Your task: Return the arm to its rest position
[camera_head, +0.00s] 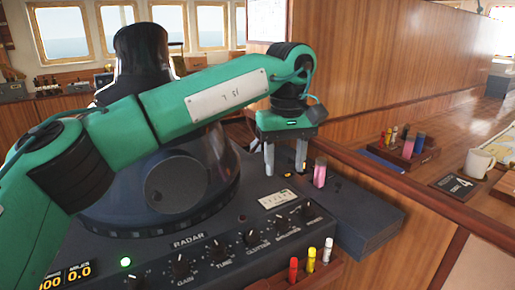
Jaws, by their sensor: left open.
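My left arm (190,105) is green and comes in from the left, reaching across the radar console. My left gripper (285,158) points down above the console's right part, with its two grey fingers apart and nothing seen between them. A pink and dark cylinder (320,175) stands just right of the fingers, apart from them. My right gripper is not in view.
The radar console (215,245) has several knobs and a dark dome (185,185) behind my arm. A rack (310,275) at the front holds red, yellow and white markers. On the right counter are a wooden holder (410,155) and a white mug (478,163).

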